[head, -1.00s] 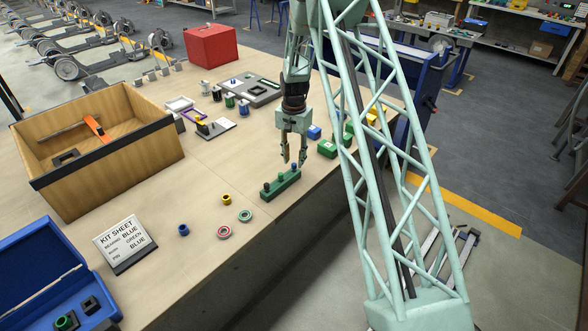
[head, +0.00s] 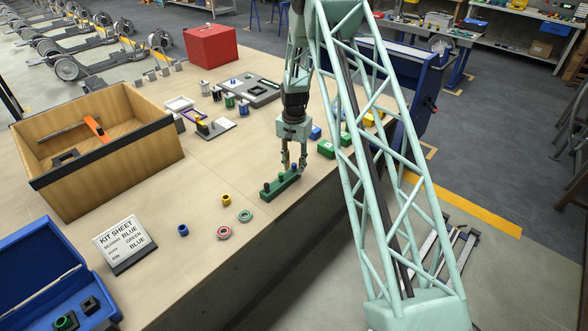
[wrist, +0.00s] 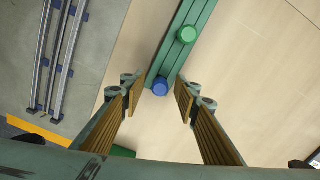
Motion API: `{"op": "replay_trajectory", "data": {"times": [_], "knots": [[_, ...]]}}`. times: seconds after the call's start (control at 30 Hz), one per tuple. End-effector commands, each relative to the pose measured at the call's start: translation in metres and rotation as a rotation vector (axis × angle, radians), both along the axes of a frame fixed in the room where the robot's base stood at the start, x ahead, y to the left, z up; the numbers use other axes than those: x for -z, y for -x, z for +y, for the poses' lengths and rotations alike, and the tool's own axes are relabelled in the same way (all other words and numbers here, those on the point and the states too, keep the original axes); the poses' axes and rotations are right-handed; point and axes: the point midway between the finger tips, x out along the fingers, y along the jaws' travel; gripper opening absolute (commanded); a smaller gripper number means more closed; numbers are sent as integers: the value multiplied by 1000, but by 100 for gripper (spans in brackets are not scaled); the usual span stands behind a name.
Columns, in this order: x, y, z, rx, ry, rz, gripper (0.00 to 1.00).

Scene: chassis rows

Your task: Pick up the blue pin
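The blue pin (wrist: 160,88) stands at the near end of a green holder block (wrist: 181,58) in the wrist view. A green pin (wrist: 187,34) stands further along the same block. In the head view the block (head: 281,187) lies near the table's front edge, with its blue pin end under my gripper (head: 294,165). My gripper (wrist: 160,96) is open, its two padded fingers on either side of the blue pin. I cannot tell whether the fingertips are down to the pin's height.
A blue collar (head: 183,230), a yellow collar (head: 226,200) and two rings (head: 245,216) lie left of the block. Green boxes (head: 326,149) stand close at the right. A wooden bin (head: 120,150) is at left.

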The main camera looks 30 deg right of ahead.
Motion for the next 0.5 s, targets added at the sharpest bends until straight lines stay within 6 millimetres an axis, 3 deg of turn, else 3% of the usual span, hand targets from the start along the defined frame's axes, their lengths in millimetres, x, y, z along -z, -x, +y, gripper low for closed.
{"op": "replay_trajectory", "data": {"times": [0.33,0.5], "knots": [[0,0,0,0,0,0,2],[0,0,0,0,0,0,2]]}}
